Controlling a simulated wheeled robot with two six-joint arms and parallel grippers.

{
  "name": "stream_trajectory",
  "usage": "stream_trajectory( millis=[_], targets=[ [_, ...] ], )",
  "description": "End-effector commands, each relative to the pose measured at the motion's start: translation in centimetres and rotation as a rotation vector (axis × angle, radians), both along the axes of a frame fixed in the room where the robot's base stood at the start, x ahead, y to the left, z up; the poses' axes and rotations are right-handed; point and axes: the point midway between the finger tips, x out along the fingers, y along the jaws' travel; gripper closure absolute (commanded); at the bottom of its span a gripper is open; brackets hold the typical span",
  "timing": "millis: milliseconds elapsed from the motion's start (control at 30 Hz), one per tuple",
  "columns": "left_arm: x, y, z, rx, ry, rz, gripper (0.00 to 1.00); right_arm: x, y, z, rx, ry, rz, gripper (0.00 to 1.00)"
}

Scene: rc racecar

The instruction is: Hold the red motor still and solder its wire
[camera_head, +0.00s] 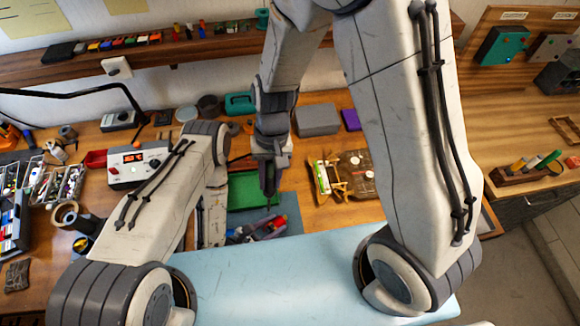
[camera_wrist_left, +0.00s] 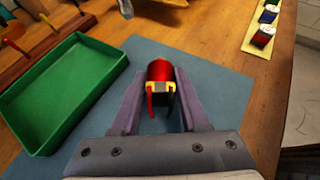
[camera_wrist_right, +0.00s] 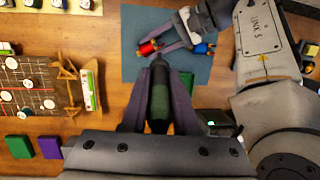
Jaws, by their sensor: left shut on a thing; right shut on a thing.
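The red motor (camera_wrist_left: 160,71) is between the fingers of my left gripper (camera_wrist_left: 153,105), with a red lead and a black lead at its near end. In the right wrist view the red motor (camera_wrist_right: 147,48) shows at the left gripper's fingertips (camera_wrist_right: 165,38). My right gripper (camera_wrist_right: 158,105) is shut on a soldering iron with a dark green grip (camera_wrist_right: 160,98). The iron's dark front end points toward the motor; I cannot tell whether its tip touches a wire. In the head view my right gripper (camera_head: 268,178) is above my left gripper (camera_head: 262,230).
A blue-grey mat (camera_wrist_left: 214,85) lies under the motor, beside a green tray (camera_wrist_left: 60,85). A soldering station with a red display (camera_head: 137,164) stands on the left. A wooden frame (camera_head: 335,182) and a brown board (camera_head: 358,172) lie to the right. A blue object (camera_wrist_right: 201,48) is near my left gripper.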

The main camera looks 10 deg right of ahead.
Motion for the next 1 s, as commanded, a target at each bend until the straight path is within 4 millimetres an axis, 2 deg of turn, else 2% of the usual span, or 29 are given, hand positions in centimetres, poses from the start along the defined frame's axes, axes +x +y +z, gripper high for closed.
stream_trajectory(
  millis=[533, 1000],
  targets=[
    [-0.1, 0.0, -0.1, 0.003, 0.003, 0.0, 1.0, -0.2, 0.1, -4.5, 0.001, 0.005, 0.0, 1.0],
    [-0.1, 0.0, -0.1, 0.001, 0.003, -0.001, 1.0, -0.1, 0.1, -5.2, 0.001, 0.002, 0.001, 1.0]
  ],
)
